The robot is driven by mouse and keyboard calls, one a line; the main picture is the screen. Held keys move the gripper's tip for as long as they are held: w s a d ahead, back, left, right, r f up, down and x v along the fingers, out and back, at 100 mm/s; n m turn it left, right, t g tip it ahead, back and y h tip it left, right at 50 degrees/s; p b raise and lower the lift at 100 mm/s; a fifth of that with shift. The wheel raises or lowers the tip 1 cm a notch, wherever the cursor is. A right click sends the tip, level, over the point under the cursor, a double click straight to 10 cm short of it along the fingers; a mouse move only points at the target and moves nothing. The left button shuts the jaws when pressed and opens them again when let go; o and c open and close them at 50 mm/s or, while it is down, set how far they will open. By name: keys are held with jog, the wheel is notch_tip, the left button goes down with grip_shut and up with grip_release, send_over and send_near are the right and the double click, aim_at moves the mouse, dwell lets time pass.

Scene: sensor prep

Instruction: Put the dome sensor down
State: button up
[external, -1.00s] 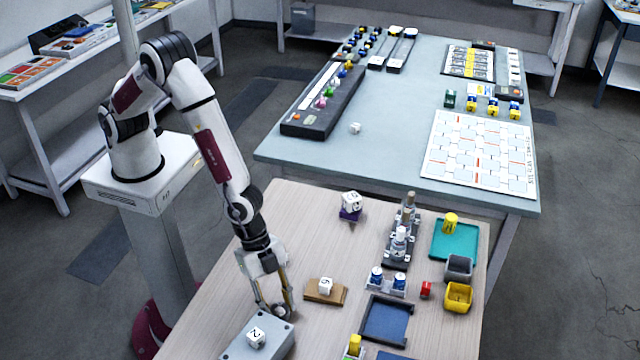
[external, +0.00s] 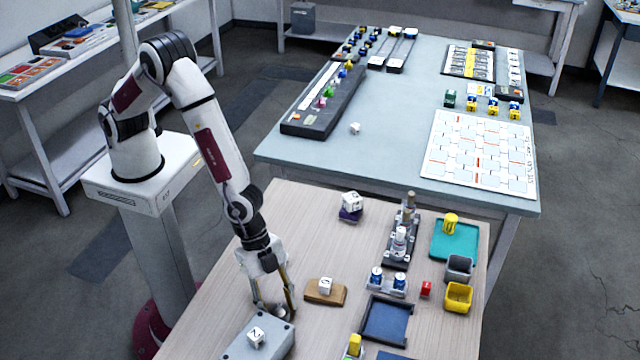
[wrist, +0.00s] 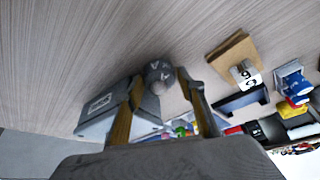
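The dome sensor (wrist: 159,73) is a small grey rounded piece with dark marks on top. In the wrist view it lies between my fingertips, with narrow gaps on both sides. In the external view the dome (external: 279,312) shows low between the fingers, by the back corner of a grey box (external: 240,340). I cannot tell whether it rests on the table or on the box edge. My gripper (external: 275,311) points down, open around the dome; its fingers (wrist: 160,82) stand apart in the wrist view.
A wooden block with a white cube (external: 326,286) stands right of my gripper. A blue tray (external: 386,321), bottles and bins fill the table's right side. Bare wood lies behind my gripper.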

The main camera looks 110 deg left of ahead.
jog(key=v, duration=1.1)
jog(key=shift+s+r, duration=0.2)
jog(key=shift+r, duration=0.15)
jog(key=shift+a, duration=0.15)
dwell(0.4)
jog(key=s+a+r+n+t, duration=0.1)
jog(key=s+a+r+n, duration=0.1)
jog(key=s+a+r, duration=0.55)
jog(key=s+a+r+n, duration=0.1)
jog(key=s+a+r, duration=0.35)
jog(key=r, duration=0.55)
jog(key=s+a+r+n+y, duration=0.1)
jog(key=s+a+r+n, duration=0.1)
jog(key=s+a, duration=0.3)
jog(key=s+a+r+n+t+y, duration=0.1)
jog(key=s+a, duration=0.4)
jog(key=s, duration=0.7)
jog(key=shift+s+r+n, duration=0.15)
jog(key=shift+r+n, duration=0.25)
jog(key=shift+r, duration=0.5)
